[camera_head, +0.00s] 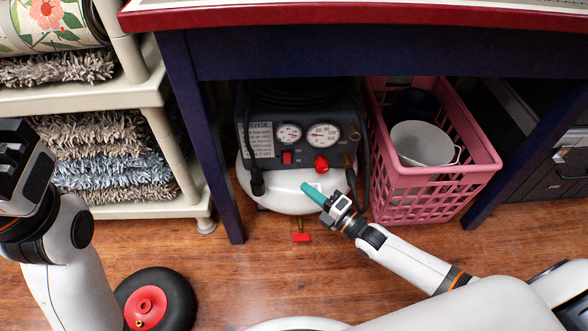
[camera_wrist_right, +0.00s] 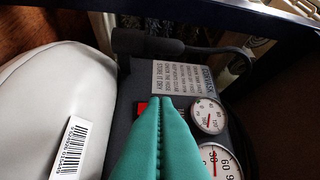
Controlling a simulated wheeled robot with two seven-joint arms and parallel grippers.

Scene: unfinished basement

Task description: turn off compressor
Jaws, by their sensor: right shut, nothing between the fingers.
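The compressor (camera_head: 290,185) stands on the floor under a dark blue table. It has a white tank and a dark panel with two round gauges. A red switch (camera_head: 287,157) sits below the left gauge, and a red knob (camera_head: 321,164) is to its right. My right gripper (camera_head: 306,187) is in front of the tank, its teal fingers shut and empty. In the right wrist view the fingertips (camera_wrist_right: 160,98) overlap the red switch (camera_wrist_right: 142,108), partly hiding it; I cannot tell contact. My left wrist (camera_head: 22,165) shows at the left edge; its fingers are not visible.
A pink basket (camera_head: 430,181) holding a white bucket (camera_head: 422,143) stands right of the compressor. A blue table leg (camera_head: 215,170) and a shelf with folded rugs (camera_head: 110,150) are at left. The red table edge (camera_head: 350,14) overhangs. A small red valve (camera_head: 301,238) hangs below the tank.

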